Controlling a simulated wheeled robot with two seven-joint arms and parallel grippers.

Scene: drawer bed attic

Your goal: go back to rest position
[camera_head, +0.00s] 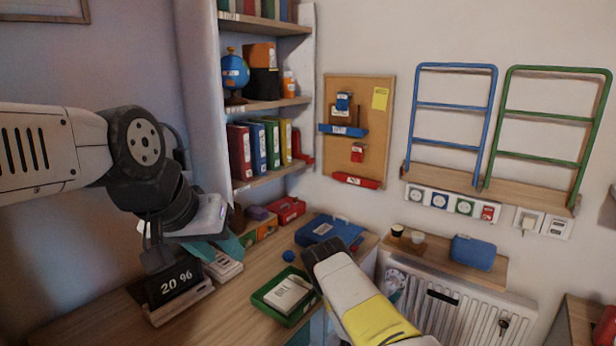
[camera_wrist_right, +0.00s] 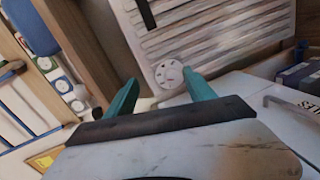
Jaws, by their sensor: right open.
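My left arm comes in from the left in the head view, bent downward over the desk. Its gripper (camera_head: 222,245) hangs above the desk's left part, near white boxes; its teal fingers are partly hidden, so I cannot tell how far apart they are. My right arm, white and yellow, reaches up from the bottom of the head view at the desk's right end; its gripper is not clear there. In the right wrist view, the right gripper (camera_wrist_right: 160,82) has its two teal fingers apart with nothing between them. A white radiator (camera_wrist_right: 215,45) with a round dial lies beyond them.
The desk (camera_head: 235,303) holds a green tray (camera_head: 268,295) with a white box, a blue case (camera_head: 330,229) and a black "20 %" sign (camera_head: 178,284). Shelves stand behind. A small wall shelf (camera_head: 437,252) with a blue pouch sits above the radiator (camera_head: 465,312) at right.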

